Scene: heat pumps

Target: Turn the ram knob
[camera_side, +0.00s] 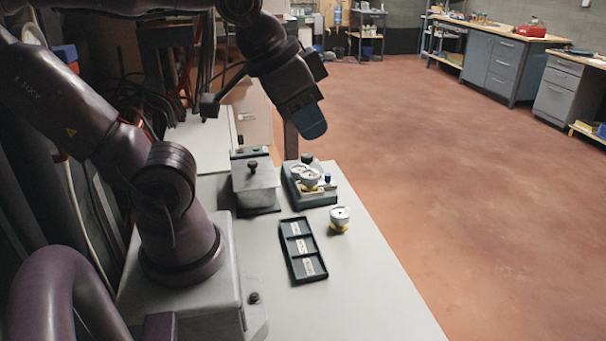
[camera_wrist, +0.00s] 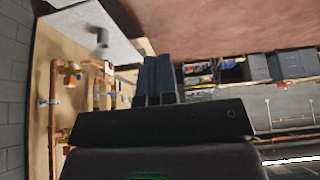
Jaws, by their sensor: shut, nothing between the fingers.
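My gripper (camera_side: 308,120) is raised above the far part of the bench, apart from everything on it. In the wrist view its two dark blue fingers (camera_wrist: 155,78) are together and hold nothing. A dark fixture (camera_side: 310,190) on the bench below carries round white gauge-like parts (camera_side: 304,174), a black knob (camera_side: 307,158) and a small blue piece (camera_side: 327,178). I cannot tell which knob is the ram knob.
A black tray (camera_side: 303,251) with labelled compartments lies nearer on the bench (camera_side: 370,290). A white and yellow gauge-like part (camera_side: 340,219) stands beside it. The wrist view shows copper piping (camera_wrist: 97,90) on a wooden board. The bench's near right part is clear.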

